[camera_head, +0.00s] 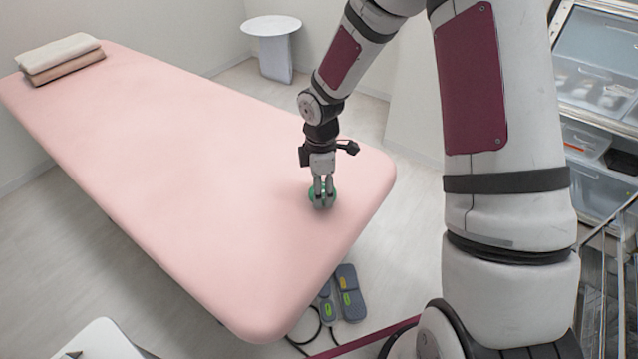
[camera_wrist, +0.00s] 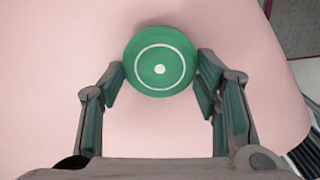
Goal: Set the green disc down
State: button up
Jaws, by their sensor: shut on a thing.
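The green disc (camera_wrist: 160,62) has a pale ring and a white dot at its middle. It sits between the fingers of my gripper (camera_wrist: 160,82) in the wrist view, with a finger pad at its left and right edges. In the head view my gripper (camera_head: 322,202) points down at the near right part of the pink treatment table (camera_head: 180,150). Only slivers of the green disc (camera_head: 311,194) show there around the fingers. It is at or very close to the table's surface; I cannot tell whether it touches.
Folded towels (camera_head: 60,55) lie at the table's far left end. The pink surface around my gripper is clear, and its rounded edge is close on the right. A foot pedal (camera_head: 344,295) is on the floor. A round white side table (camera_head: 271,27) stands behind.

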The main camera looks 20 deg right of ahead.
jog(key=shift+f, duration=0.4)
jog(key=shift+f+b, duration=0.5)
jog(key=shift+f, duration=0.05)
jog(key=o, duration=1.2)
jog(key=shift+o, duration=0.2)
notch_tip(320, 180, up, 12)
